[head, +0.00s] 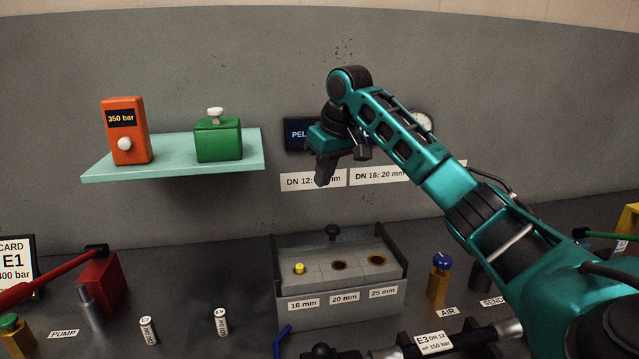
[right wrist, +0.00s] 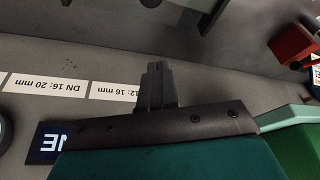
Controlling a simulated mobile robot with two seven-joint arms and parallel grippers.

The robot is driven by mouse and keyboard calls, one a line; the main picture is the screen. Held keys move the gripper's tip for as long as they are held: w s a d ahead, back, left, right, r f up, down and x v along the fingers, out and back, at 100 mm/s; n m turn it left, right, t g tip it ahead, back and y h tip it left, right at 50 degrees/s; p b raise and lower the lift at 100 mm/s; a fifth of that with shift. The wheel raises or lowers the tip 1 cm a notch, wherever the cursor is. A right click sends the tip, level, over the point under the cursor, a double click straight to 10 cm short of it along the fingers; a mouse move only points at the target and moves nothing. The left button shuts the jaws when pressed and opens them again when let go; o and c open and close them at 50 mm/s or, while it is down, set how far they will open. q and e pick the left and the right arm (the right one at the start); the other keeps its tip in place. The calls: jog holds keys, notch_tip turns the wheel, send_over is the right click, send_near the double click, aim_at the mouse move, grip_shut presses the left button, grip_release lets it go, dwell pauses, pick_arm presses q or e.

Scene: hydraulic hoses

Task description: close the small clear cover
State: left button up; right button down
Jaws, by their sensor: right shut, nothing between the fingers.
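A grey box (head: 340,305) stands on the bench with three positions labelled 16 mm, 20 mm and 25 mm. A yellow piece (head: 299,268) sits at 16 mm; the other two show dark round holes. A black knob (head: 332,232) shows at the box's back edge. The clear cover itself is hard to make out, and I cannot tell its angle. My right gripper (head: 323,178) is in the air above and behind the box, in front of the wall labels, fingers pointing down. In the right wrist view its fingers (right wrist: 155,82) are together and empty. My left gripper is not in view.
A pale green shelf (head: 180,156) at upper left holds an orange box (head: 126,130) and a green box (head: 218,139). A red block (head: 103,280) with a red lever stands at left. A blue-capped fitting (head: 439,278) and a black hose (head: 465,340) are right and front of the grey box.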

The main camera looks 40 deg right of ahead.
send_over(322, 231)
jog(key=w, duration=0.2)
notch_tip(322, 231, down, 7)
jog(key=shift+s+a+f, duration=0.1)
jog(key=shift+s+f, duration=0.25)
jog(key=shift+s, duration=0.25)
jog(key=shift+s+f, duration=0.35)
jog(key=shift+s, duration=0.8)
jog(key=shift+s+f, duration=0.1)
jog(key=shift+s, duration=0.1)
jog(key=shift+s, duration=0.1)
